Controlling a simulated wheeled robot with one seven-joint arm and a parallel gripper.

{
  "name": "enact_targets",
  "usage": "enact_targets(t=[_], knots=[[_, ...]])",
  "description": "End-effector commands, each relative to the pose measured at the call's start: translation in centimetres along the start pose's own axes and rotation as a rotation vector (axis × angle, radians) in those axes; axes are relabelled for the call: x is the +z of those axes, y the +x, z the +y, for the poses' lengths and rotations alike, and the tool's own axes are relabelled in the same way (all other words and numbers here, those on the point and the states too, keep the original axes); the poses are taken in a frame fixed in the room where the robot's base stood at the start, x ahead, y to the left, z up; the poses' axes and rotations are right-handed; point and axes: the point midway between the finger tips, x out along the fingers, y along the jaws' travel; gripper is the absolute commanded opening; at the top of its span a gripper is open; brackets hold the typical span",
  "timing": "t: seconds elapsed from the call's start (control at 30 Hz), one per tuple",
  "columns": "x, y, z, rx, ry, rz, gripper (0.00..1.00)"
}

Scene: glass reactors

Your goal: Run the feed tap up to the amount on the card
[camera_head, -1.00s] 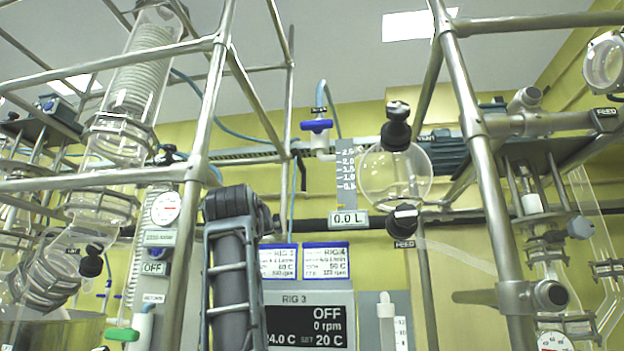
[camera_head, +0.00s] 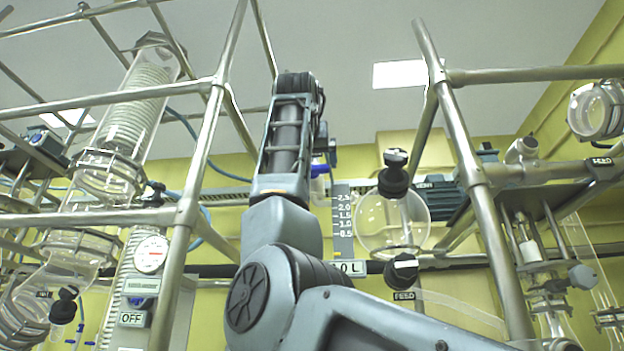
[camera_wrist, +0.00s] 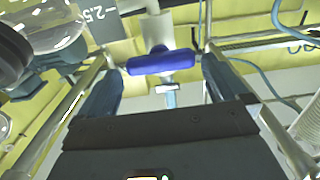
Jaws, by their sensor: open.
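A tap with a blue handle (camera_wrist: 160,62) and white body (camera_wrist: 157,30) is in the wrist view. My gripper (camera_wrist: 162,72) is open, with one finger on each side of the handle; I cannot tell whether they touch it. In the head view my arm mostly hides the tap; a bit of blue (camera_head: 319,171) shows beside it. The cards are hidden behind my arm.
A round glass flask (camera_head: 378,225) with a black knob (camera_head: 402,270) and FEED label below it stands right of the scale. Metal frame posts (camera_head: 478,180) (camera_head: 190,200) rise on both sides. A condenser (camera_head: 130,120) is at the left.

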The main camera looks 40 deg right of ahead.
Motion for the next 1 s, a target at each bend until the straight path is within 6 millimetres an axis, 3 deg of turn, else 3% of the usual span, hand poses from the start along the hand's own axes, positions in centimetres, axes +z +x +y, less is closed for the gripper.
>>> enact_targets(t=[0.1,0.3,0.63,1.0], knots=[[-0.2,1.9,-0.1,-0.001,-0.001,-0.002,1.0],[-0.1,3.7,0.0,0.0,0.0,-0.001,1.0],[0.1,4.0,-0.1,-0.001,0.0,0.0,1.0],[0.0,4.0,-0.1,-0.001,0.0,0.001,0.65]])
